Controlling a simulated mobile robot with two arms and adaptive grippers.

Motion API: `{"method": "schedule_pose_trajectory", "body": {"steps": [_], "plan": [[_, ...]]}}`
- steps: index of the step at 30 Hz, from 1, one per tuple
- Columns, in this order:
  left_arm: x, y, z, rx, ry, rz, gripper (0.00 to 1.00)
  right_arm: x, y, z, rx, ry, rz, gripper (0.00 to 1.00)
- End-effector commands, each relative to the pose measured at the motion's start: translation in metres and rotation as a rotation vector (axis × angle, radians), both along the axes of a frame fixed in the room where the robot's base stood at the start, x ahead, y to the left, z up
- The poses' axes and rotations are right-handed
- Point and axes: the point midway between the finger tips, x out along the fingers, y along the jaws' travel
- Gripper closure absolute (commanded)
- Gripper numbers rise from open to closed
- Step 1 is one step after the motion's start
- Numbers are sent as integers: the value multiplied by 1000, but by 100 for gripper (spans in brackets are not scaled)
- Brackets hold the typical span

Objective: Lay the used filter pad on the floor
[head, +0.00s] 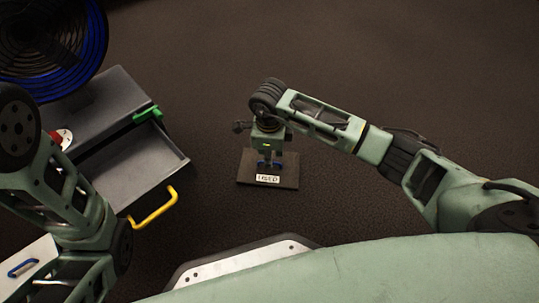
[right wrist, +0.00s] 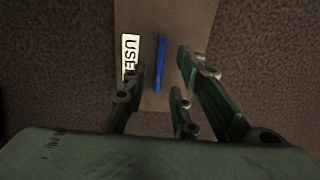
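The used filter pad (head: 247,168) is a dark, flat, roughly square plate with a white "USED" label and a blue strip handle. It appears to lie flat on the brown floor in the head view. In the right wrist view, the pad (right wrist: 190,22) shows its label (right wrist: 130,54) and blue handle (right wrist: 161,62). My right gripper (head: 268,163) is directly above the pad. Its fingers (right wrist: 160,88) are spread on either side of the blue handle, with visible gaps. My left arm is at the left edge; its gripper is not in view.
A blue-rimmed round grille (head: 95,50) is at upper left. A white panel with a blue handle (head: 22,268) is at lower left. Floor beyond is clear.

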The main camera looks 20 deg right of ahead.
Motion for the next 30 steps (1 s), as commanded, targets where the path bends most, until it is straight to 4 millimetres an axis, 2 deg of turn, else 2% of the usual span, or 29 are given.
{"method": "schedule_pose_trajectory", "body": {"steps": [1,9,12,16,30], "plan": [[0,0,15,0,0,0,100,1,0,18,-1,-3,1,74],[0,0,58,0,-1,0,100,-1,1,74,-1,-2,0,74],[0,0,68,0,-2,0,100,-2,1,88,-1,-2,-1,74],[-1,0,73,0,-2,0,100,-3,1,95,-1,0,0,74],[0,0,71,0,-1,0,100,-3,1,94,0,0,-1,74]]}}
